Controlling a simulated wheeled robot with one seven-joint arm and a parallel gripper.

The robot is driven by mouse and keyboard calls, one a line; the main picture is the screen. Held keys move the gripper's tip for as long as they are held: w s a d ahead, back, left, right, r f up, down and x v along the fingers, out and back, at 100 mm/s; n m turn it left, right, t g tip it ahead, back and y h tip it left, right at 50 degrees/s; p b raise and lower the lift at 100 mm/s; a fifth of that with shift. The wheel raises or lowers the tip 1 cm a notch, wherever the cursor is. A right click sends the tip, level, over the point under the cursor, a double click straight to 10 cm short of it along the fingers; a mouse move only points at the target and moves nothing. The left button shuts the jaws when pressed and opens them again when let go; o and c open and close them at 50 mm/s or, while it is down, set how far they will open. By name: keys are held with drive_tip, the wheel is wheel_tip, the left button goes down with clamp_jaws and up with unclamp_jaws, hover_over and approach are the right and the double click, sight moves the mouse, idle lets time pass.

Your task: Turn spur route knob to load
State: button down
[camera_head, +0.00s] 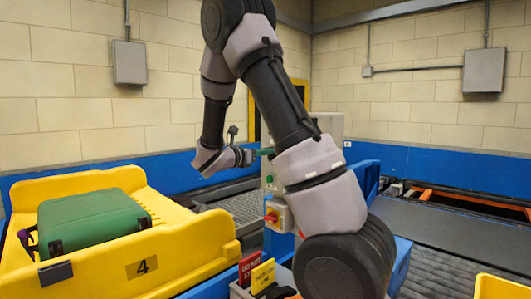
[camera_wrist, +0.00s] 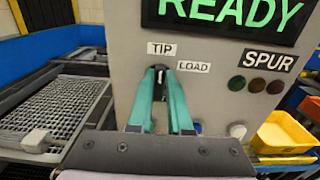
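The spur route knob (camera_wrist: 160,76) is a small dark handle on the grey control panel (camera_wrist: 125,75) in the wrist view. Its upper end is just below the TIP label (camera_wrist: 160,48); the LOAD label (camera_wrist: 193,67) is to the right. My gripper (camera_wrist: 161,73) has teal fingers, one on each side of the knob, close against it with their tips. The fingers hide most of the knob. In the head view my gripper (camera_head: 266,152) reaches the panel's side, and the knob cannot be made out there.
A green READY display (camera_wrist: 235,15) is above the knob, with dark lamps and a SPUR label (camera_wrist: 270,61) at right. A yellow tipping tray (camera_head: 190,255) holds a green suitcase (camera_head: 95,222). A red-and-yellow switch (camera_head: 277,214) sits low on the panel.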

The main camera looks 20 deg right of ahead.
drive_tip(key=shift+m, duration=0.3)
drive_tip(key=m, duration=0.7)
drive_tip(key=s+m, duration=0.1)
drive_tip(key=m, duration=0.3)
drive_tip(key=shift+d+f, duration=0.15)
drive_tip(key=shift+f, duration=0.15)
drive_tip(key=shift+m, duration=0.3)
idle(0.3)
drive_tip(key=c, duration=0.8)
unclamp_jaws()
drive_tip(key=shift+c, duration=0.2)
